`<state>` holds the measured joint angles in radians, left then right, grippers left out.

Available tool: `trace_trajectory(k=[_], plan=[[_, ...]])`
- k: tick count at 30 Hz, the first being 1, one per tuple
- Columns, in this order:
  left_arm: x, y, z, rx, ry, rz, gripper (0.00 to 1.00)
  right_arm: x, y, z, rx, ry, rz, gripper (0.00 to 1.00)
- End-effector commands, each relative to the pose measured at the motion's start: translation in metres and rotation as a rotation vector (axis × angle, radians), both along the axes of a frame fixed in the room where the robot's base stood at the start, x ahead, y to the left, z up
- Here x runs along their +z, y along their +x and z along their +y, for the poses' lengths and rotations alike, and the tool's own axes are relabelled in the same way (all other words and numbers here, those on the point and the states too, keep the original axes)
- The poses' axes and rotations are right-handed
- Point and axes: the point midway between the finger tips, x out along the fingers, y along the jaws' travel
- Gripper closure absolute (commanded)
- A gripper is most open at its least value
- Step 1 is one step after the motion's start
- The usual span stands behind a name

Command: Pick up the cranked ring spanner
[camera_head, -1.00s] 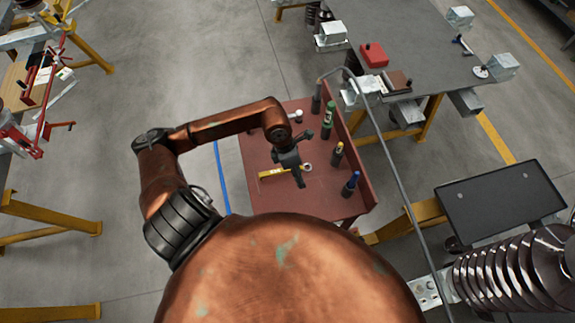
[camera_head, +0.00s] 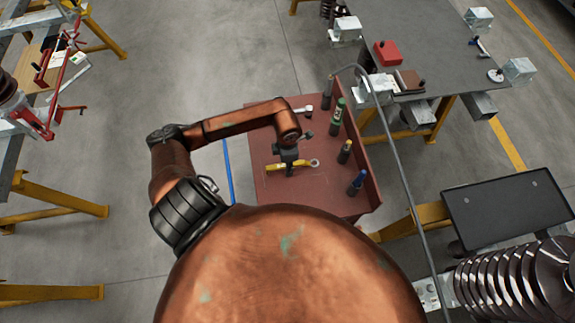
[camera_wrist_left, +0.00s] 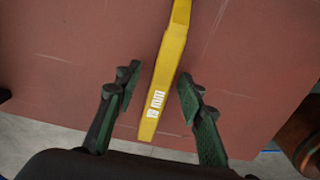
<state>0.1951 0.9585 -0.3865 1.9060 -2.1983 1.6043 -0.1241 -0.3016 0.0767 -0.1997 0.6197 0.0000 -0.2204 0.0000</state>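The cranked ring spanner (camera_head: 302,163) lies on the red-brown table, with a yellow handle and a pale ring end at its right. In the left wrist view its yellow handle (camera_wrist_left: 168,60), with white lettering, runs between the fingers. My left gripper (camera_head: 289,168) is over the middle of the handle. In the wrist view the left gripper (camera_wrist_left: 156,88) is open, one finger on each side of the handle, with gaps visible. How far the fingertips are above the table is hard to tell. My right gripper is not in view.
On the red-brown table (camera_head: 325,195), a green bottle-like item (camera_head: 337,117), a yellow-topped one (camera_head: 345,152) and a blue-topped one (camera_head: 356,183) stand along the right side. A ratchet-like tool (camera_head: 303,110) lies at the back. A grey table (camera_head: 430,45) stands beyond.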

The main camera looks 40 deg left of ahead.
Motion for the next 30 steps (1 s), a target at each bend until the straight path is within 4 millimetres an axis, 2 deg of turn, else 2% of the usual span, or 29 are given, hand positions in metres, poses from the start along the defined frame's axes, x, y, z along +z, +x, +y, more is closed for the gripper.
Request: trace_trajectory(k=[5,20,30], plan=[[0.0002,-0.0004,0.0005,0.001,0.0,0.0,0.65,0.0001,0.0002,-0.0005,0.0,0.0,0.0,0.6],[0.0004,-0.0006,0.0006,0.002,-0.001,0.001,1.0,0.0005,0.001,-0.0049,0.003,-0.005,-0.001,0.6],[0.0004,-0.0007,0.0007,0.002,0.001,0.001,1.0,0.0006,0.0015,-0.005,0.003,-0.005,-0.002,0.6]])
